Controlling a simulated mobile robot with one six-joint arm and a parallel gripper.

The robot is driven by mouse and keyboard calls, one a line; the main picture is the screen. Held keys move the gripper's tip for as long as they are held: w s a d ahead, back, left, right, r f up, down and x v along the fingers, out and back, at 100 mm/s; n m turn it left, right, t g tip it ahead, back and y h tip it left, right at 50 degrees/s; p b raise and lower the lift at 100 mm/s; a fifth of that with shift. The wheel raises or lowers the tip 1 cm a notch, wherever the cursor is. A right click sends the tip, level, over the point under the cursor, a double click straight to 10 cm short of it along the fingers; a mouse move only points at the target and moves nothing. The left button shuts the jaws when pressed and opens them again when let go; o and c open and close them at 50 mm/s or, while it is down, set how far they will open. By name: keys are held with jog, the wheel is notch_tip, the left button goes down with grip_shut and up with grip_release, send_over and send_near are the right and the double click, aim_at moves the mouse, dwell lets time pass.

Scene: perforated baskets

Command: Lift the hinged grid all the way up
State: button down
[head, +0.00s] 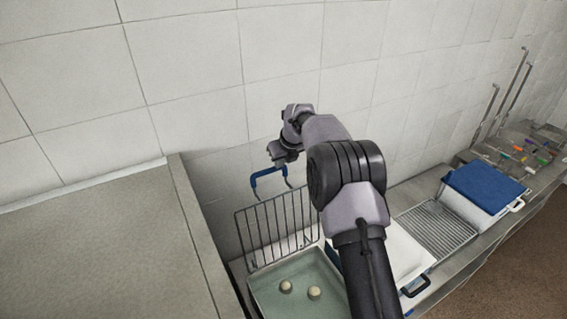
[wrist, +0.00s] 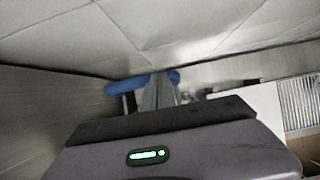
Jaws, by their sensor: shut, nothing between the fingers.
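The hinged grid (head: 275,228) is a wire rack standing steeply upright at the back of a shallow basin (head: 262,298), near the tiled wall. Its blue handle (head: 257,178) sticks up above its top edge. My gripper (head: 288,160) is at the handle, seen from behind and small in the head view. In the wrist view my shut fingers (wrist: 158,95) overlap the blue handle (wrist: 122,87), with nothing held between them. Whether they touch it I cannot tell. My arm hides the right part of the grid and basin.
Two small pale round things (head: 314,293) lie in the basin. A grey counter (head: 90,245) stands close on the left. To the right are a white lid or board (head: 405,252), a wire rack (head: 436,229) and a blue-topped container (head: 485,188).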

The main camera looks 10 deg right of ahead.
jog(key=shift+a, duration=0.15)
jog(key=r, duration=0.1)
jog(key=b, duration=0.1)
jog(key=r+b, duration=0.1)
jog(key=shift+w+r, duration=0.25)
jog(key=shift+r, duration=0.1)
jog(key=s+f+b+v, duration=0.1)
jog(key=b+v, duration=0.2)
jog(key=v, duration=1.2)
jog(key=shift+s+d+r, duration=0.15)
jog(key=shift+s+d, duration=0.1)
jog(key=shift+s, duration=0.1)
jog(key=shift+s, duration=0.1)
